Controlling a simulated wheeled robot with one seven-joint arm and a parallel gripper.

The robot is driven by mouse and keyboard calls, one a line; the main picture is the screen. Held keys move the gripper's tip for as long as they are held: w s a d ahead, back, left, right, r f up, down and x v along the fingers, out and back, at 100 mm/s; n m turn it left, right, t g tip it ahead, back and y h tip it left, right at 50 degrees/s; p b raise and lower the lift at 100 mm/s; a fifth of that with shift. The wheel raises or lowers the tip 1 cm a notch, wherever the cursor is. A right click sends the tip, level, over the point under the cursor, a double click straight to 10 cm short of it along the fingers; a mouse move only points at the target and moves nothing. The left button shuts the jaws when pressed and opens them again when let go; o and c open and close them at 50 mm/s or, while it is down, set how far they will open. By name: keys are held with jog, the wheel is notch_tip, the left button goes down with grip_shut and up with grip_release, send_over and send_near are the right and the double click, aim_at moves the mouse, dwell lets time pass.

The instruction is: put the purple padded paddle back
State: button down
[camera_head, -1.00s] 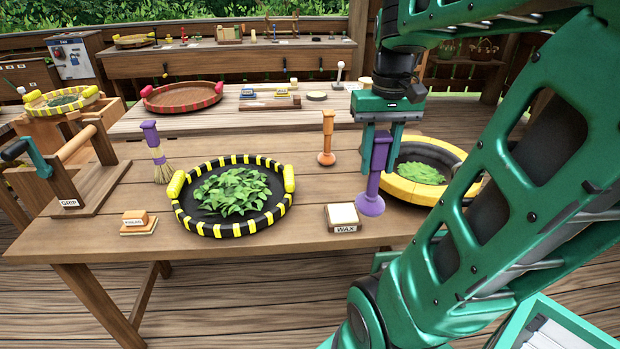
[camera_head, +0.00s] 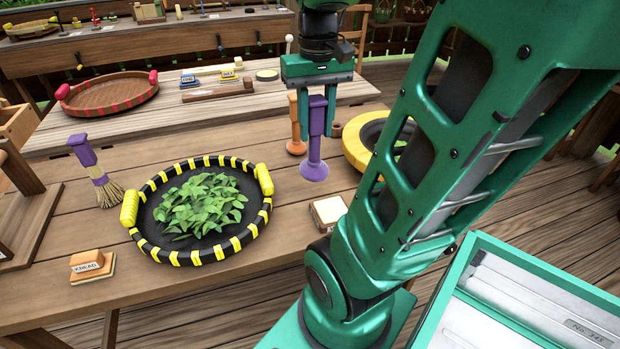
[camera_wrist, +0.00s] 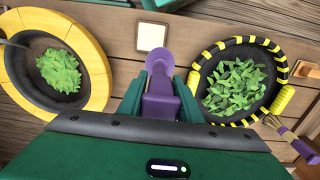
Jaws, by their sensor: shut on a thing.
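The purple padded paddle (camera_head: 315,160) hangs upright below my gripper (camera_head: 314,100), round pad down. My gripper is shut on its handle, and the wrist view shows the pad (camera_wrist: 160,58) beyond the fingers. In the head view the paddle is behind the wax block (camera_head: 329,210), between the striped tray (camera_head: 240,240) and the yellow-rimmed pan (camera_head: 357,152). Whether the pad touches the table is unclear. An orange paddle (camera_head: 295,140) stands just behind it to the left, partly hidden. A small brown cup-like thing (camera_head: 336,130) is just behind it to the right.
The striped tray and the pan hold green leaves. A purple-handled brush (camera_head: 95,172) stands left, and a labelled block (camera_head: 90,265) lies at the front left. A red-handled tray (camera_head: 108,92) sits on the rear table. My arm hides part of the pan.

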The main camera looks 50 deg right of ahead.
jog(key=w+d+f, duration=0.7)
jog(key=d+f, duration=0.1)
jog(key=f, duration=0.2)
jog(key=shift+w+d+f, duration=0.3)
jog(key=shift+w, duration=0.05)
jog(key=shift+f, duration=0.3)
jog(key=c, duration=1.3)
grip_release()
